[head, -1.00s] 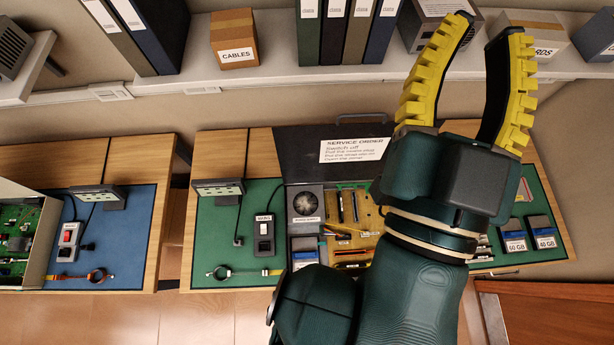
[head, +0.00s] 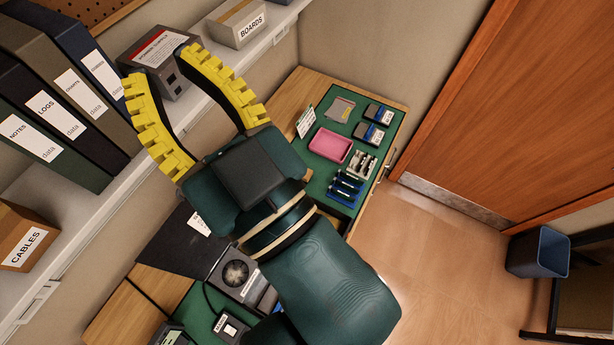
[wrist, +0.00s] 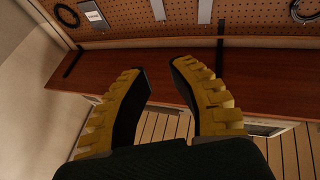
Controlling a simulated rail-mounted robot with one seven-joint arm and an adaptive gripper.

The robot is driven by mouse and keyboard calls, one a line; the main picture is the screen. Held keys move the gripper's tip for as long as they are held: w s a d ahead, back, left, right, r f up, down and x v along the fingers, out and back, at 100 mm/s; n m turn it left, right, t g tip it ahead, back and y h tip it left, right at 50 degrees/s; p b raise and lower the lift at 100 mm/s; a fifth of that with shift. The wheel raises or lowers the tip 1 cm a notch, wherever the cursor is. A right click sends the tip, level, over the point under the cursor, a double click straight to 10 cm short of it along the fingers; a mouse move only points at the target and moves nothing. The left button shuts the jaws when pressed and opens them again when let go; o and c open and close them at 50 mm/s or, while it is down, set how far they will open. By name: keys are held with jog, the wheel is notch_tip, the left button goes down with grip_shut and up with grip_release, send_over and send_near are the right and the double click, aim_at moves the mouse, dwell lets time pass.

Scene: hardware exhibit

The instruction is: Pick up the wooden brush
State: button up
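My gripper (head: 168,68) is open and empty in the head view, raised in front of the wall shelf with its yellow-padded fingers spread. In the wrist view my gripper (wrist: 163,66) also shows open, with nothing between the fingers. I cannot make out a wooden brush in either current view.
The shelf (head: 85,225) holds binders (head: 62,120), a CABLES box (head: 22,240) and a BOARDS box (head: 238,22). A pink tray (head: 330,145) and drives (head: 378,114) lie on the green mat. A bin (head: 538,252) stands on the open floor. A pegboard (wrist: 180,15) shows in the wrist view.

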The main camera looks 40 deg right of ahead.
jog(key=o, duration=1.3)
